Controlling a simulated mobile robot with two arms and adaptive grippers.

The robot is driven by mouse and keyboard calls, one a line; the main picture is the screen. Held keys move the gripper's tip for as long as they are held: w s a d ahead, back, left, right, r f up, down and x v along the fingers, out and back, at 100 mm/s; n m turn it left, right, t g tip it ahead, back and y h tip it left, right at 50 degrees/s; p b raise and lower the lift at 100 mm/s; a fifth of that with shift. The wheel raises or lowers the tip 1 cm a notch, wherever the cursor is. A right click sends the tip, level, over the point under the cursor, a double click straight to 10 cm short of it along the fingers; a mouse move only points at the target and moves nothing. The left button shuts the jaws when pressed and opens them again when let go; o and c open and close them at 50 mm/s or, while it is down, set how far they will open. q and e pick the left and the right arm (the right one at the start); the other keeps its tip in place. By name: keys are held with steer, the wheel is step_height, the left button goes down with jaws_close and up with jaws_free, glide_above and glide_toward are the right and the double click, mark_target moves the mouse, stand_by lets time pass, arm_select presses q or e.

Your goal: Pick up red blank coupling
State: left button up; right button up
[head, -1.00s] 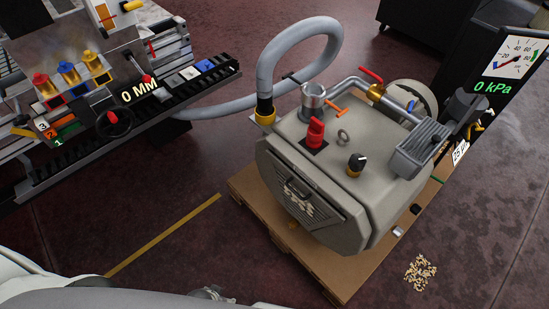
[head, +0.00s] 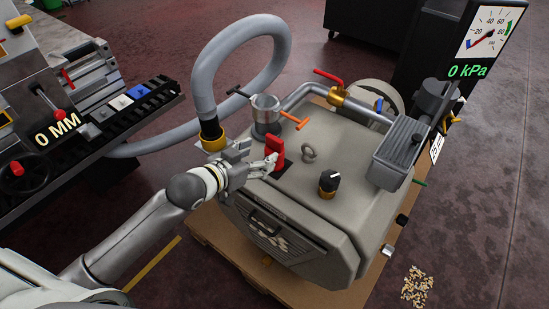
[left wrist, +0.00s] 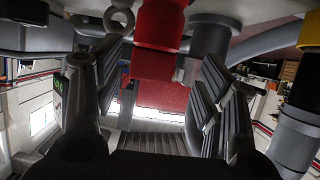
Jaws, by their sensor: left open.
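The red blank coupling (head: 274,148) stands upright on a dark square patch on top of the grey pump housing (head: 300,215) in the head view. My left gripper (head: 262,160) comes in from the left and is open, with its fingers beside the coupling. In the left wrist view the red coupling (left wrist: 157,40) shows between the two spread fingers of the left gripper (left wrist: 158,75). I cannot tell whether a finger touches it. My right gripper is not in view.
A grey hose (head: 204,90) with a brass collar rises just behind my left gripper. A metal cup fitting (head: 265,115), an orange lever (head: 287,118), a lifting ring (head: 308,151) and a black knob (head: 328,183) stand near the coupling. Pellets (head: 417,286) lie on the floor.

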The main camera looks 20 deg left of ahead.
mark_target(271, 147)
arm_select(q)
steer(key=x, duration=0.2)
steer(key=b+x, duration=0.1)
steer(key=x, duration=0.2)
steer(key=shift+w+r, duration=0.15)
steer(key=shift+w, duration=0.1)
steer(key=x, duration=0.3)
steer(key=b+x, duration=0.1)
steer(key=shift+w+d+r, duration=0.2)
steer(key=shift+w+d, duration=0.1)
steer(key=shift+d, duration=0.2)
steer(key=shift+w+d+f, duration=0.1)
steer(key=shift+w, duration=0.25)
steer(key=c, duration=1.1)
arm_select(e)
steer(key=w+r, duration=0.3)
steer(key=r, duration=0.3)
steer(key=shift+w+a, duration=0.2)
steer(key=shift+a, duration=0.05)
